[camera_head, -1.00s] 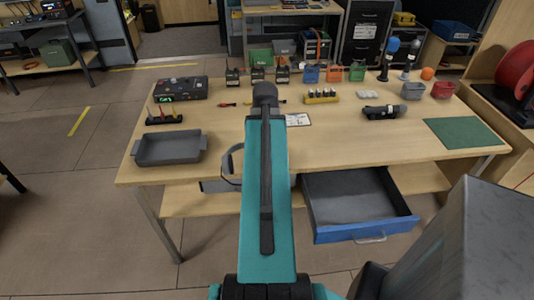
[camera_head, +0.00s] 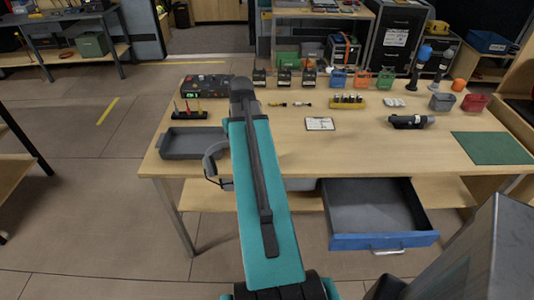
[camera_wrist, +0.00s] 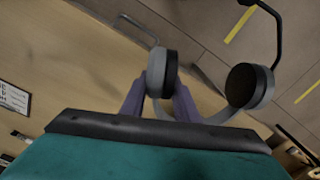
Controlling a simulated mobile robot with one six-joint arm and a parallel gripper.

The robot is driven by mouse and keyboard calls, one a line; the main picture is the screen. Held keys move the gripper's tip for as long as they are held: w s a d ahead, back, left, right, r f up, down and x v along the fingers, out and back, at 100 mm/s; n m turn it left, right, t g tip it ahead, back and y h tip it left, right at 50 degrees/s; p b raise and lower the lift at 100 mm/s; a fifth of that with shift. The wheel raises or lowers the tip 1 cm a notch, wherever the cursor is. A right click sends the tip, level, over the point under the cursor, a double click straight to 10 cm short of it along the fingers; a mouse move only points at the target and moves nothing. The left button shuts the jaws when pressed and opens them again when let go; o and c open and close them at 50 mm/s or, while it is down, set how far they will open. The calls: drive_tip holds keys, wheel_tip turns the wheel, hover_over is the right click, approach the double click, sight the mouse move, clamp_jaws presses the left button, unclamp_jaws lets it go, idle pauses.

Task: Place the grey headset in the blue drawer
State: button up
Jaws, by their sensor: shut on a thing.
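The grey headset (camera_wrist: 242,86) with dark ear pads and a thin mic boom shows in the wrist view. My gripper (camera_wrist: 160,95) is shut on it near one ear cup. In the head view the headset (camera_head: 213,160) sticks out left of my arm, near the table's front edge; the fingers are hidden there behind my arm. The blue-fronted drawer (camera_head: 383,241) is pulled open below the table, right of my arm. Its grey inside looks empty. The headset is to the left of the drawer and apart from it.
A grey tray (camera_head: 189,143) sits at the table's left front. Small bins and boxes line the back. The table's front middle is clear.

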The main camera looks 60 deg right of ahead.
sight(210, 151)
drive_tip(key=w+a+n, duration=0.1)
drive_tip(key=w+a, duration=0.1)
drive_tip(key=w, duration=0.1)
drive_tip(key=w+a+n, duration=0.1)
drive_tip(key=w+a, duration=0.2)
drive_tip(key=w+a+r+n, duration=0.1)
drive_tip(key=w+a, duration=0.2)
drive_tip(key=shift+r, duration=0.1)
drive_tip(key=w+a+r+n, duration=0.1)
drive_tip(key=w+a+n, duration=0.2)
drive_tip(key=a, duration=0.7)
drive_tip(key=w+a+r+n, duration=0.1)
drive_tip(key=w+a+n, duration=0.2)
drive_tip(key=w+a, duration=0.3)
drive_tip(key=w+a+r+n, duration=0.1)
drive_tip(key=w+a+n, duration=0.2)
drive_tip(key=a, duration=1.2)
drive_tip(key=shift+w+a+r, duration=0.25)
drive_tip(key=shift+w+a, duration=0.05)
drive_tip(key=shift+w, duration=0.75)
